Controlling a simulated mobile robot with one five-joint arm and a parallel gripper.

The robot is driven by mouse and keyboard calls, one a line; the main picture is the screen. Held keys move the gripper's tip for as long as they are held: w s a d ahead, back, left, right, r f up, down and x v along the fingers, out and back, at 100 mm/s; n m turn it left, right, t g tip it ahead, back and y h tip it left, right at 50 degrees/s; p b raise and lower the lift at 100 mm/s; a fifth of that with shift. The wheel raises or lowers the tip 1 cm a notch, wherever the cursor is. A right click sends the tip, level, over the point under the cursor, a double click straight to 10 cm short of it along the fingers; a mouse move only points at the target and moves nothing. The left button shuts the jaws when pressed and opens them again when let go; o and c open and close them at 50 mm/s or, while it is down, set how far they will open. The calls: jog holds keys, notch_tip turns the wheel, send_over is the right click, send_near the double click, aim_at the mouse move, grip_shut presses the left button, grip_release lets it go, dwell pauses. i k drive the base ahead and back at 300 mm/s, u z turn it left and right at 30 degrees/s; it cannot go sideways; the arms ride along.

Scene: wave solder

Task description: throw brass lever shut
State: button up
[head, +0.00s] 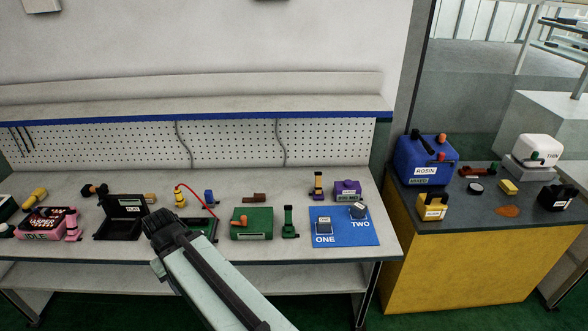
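I cannot single out a brass lever with certainty. A small upright yellow-and-purple piece with a dark top (318,184) stands at the back of the bench, beside a purple box (347,190). An orange handle (241,220) sits on a green box (251,230) near the front. A yellow upright piece (180,197) stands behind my arm's end, with a red cable beside it. My arm reaches in from the bottom; its dark end with my gripper (158,226) is over the bench front, by a dark green tray. The fingers do not show clearly.
A blue mat (346,240) marked ONE and TWO carries two small blocks. A black open case (121,207) and a pink device (45,223) are at left. A blue ROSIN box (426,160) stands on the yellow cabinet (470,270). A pegboard (230,143) backs the bench.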

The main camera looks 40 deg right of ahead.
aim_at(318, 187)
jog(key=z, duration=0.25)
jog(key=i, duration=1.4)
jog(key=z, duration=1)
jog(key=k, duration=0.8)
jog(key=z, duration=0.2)
jog(key=i, duration=0.9)
jog(key=u, duration=0.1)
